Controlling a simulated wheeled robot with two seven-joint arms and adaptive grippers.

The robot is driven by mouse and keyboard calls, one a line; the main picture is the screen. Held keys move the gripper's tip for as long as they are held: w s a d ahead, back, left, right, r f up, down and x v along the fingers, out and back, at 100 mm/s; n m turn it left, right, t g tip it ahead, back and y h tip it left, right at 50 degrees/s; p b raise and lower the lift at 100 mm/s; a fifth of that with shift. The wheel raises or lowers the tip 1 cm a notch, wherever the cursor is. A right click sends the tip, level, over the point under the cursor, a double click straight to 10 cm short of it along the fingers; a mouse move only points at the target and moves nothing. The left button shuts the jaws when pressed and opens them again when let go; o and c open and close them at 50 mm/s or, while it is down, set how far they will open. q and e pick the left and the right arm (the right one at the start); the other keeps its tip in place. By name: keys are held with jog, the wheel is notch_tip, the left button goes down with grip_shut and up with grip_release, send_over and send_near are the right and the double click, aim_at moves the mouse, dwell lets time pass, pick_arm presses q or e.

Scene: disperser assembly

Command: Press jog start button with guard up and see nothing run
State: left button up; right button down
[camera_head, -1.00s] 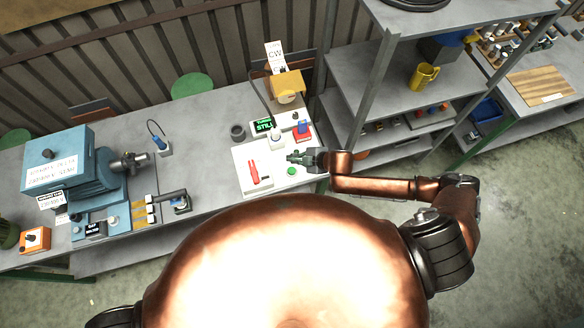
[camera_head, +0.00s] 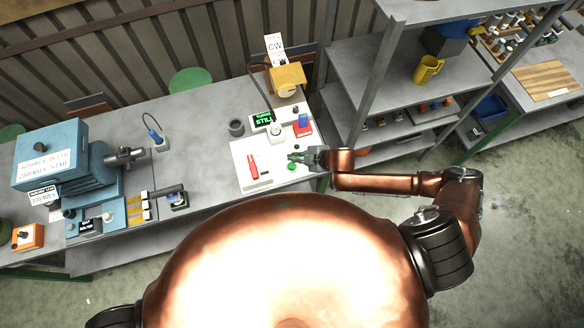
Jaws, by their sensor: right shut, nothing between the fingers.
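My right gripper (camera_head: 294,157) is shut and empty, with its fingertips pointing left over the white panel (camera_head: 246,176). A round green button (camera_head: 291,167) sits on that panel just below the fingertips, partly covered by them; I cannot tell whether they touch it. A red lever (camera_head: 253,167) stands on the panel's left part. A small display with green text (camera_head: 263,118) behind the panel appears to read "STILL". A yellow unit (camera_head: 287,79) with a "CW" card (camera_head: 275,48) stands at the back; I cannot make out a guard's position. My left gripper is not in view.
A red and blue block (camera_head: 303,125) stands close behind my right gripper. A dark cup (camera_head: 237,128) is left of the display. A blue machine (camera_head: 53,152) fills the bench's left end. A metal shelf (camera_head: 345,77) rises to the right.

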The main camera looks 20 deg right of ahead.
aim_at(290, 165)
notch_tip(290, 165, down, 4)
jog(key=shift+r+b, duration=0.1)
jog(key=shift+b, duration=1.15)
jog(key=shift+f, duration=0.5)
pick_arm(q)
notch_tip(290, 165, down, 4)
pick_arm(e)
jog(key=shift+f, duration=0.2)
jog(key=shift+f, duration=0.3)
pick_arm(q)
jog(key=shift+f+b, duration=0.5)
jog(key=shift+b, duration=0.25)
pick_arm(e)
jog(key=shift+f, duration=0.9)
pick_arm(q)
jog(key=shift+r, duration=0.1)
pick_arm(e)
jog(key=shift+r, duration=0.1)
pick_arm(q)
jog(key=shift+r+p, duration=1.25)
jog(key=shift+p, duration=0.1)
pick_arm(e)
jog(key=shift+r, duration=1.25)
